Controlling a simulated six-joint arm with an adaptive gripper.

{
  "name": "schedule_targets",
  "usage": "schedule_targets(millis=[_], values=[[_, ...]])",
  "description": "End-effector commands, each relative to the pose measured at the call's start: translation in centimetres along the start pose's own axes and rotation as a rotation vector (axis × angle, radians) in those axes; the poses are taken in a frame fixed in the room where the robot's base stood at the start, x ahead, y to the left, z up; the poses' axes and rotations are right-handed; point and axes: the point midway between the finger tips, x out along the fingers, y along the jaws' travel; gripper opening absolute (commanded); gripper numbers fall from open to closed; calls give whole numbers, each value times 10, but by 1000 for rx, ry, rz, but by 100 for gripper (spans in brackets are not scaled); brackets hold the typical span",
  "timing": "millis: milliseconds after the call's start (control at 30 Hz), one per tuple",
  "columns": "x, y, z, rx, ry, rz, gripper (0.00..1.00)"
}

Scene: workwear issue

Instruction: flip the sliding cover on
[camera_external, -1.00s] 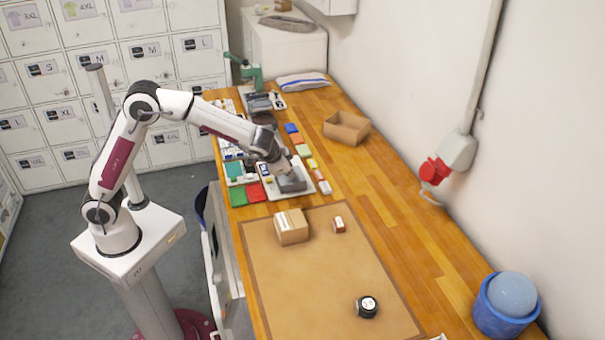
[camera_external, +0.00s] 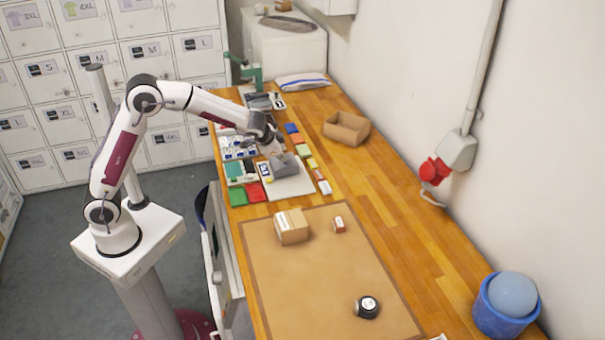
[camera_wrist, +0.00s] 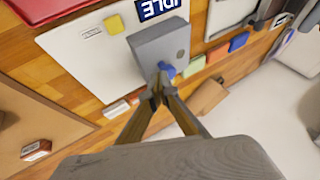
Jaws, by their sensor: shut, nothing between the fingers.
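A grey box-shaped cover (camera_wrist: 160,46) sits on a white board (camera_wrist: 80,50) in the wrist view. A blue label (camera_wrist: 158,8) reading "IDLE" lies beside it, and a small blue knob (camera_wrist: 167,70) shows at its near edge. In the external view the cover (camera_external: 285,165) is at the far part of the board (camera_external: 292,187). My gripper (camera_wrist: 157,92) is shut and empty, its fingertips close to the knob. I cannot tell whether they touch it. In the external view my gripper (camera_external: 276,146) is just behind the cover, its tips hard to see.
A yellow square (camera_wrist: 114,24) is on the board. Red and green trays (camera_external: 246,192) lie left of it, coloured blocks (camera_external: 312,163) right. A cardboard box (camera_external: 292,227) stands on the brown mat (camera_external: 310,275) in front. An open carton (camera_external: 346,128) is behind right.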

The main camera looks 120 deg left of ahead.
Motion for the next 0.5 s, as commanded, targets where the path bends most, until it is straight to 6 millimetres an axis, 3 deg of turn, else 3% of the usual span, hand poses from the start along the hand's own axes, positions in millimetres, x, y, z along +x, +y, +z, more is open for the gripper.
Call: schedule_targets(millis=[200, 500], values=[[8, -19, 3, 0, 0, -1, 0], [8, -19, 3, 1, 0, 0, 0]])
